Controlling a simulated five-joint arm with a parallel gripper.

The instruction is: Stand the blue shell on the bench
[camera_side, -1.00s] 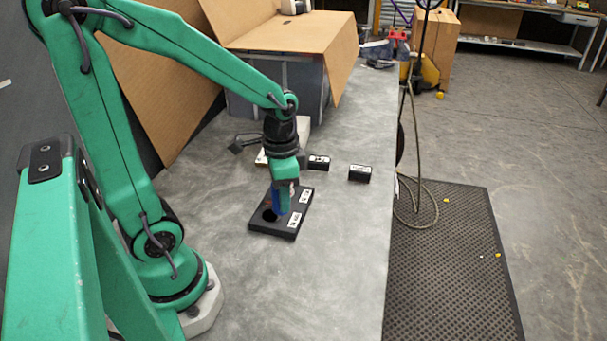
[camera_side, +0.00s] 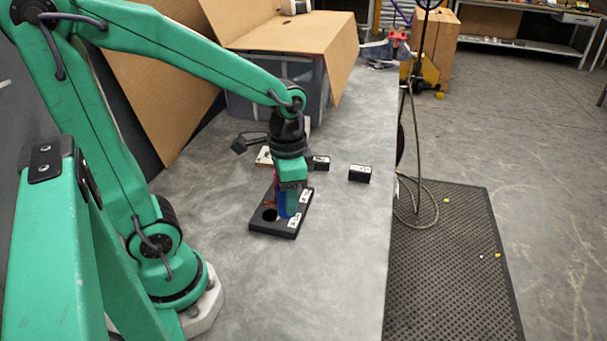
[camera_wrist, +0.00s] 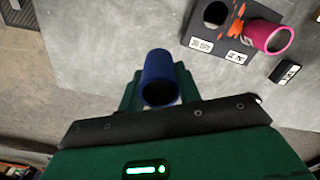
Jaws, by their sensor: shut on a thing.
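My gripper (camera_side: 291,207) is shut on the blue shell (camera_wrist: 158,68), a dark blue open tube. In the wrist view the shell sits between the jaws, with its dark open end facing the camera. In the side view the blue shell (camera_side: 282,204) is partly hidden by the jaws and overlaps the black block behind it. The wrist view shows grey bench (camera_wrist: 110,60) around the shell, clear of the block. I cannot tell its exact height above the bench (camera_side: 340,250).
The black block (camera_side: 265,229) has white labels and an empty round hole; it also shows in the wrist view (camera_wrist: 211,28). A pink shell (camera_wrist: 263,36) stands at it. Small black boxes (camera_side: 360,174) (camera_side: 321,163) lie behind. The bench is clear in front and at right.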

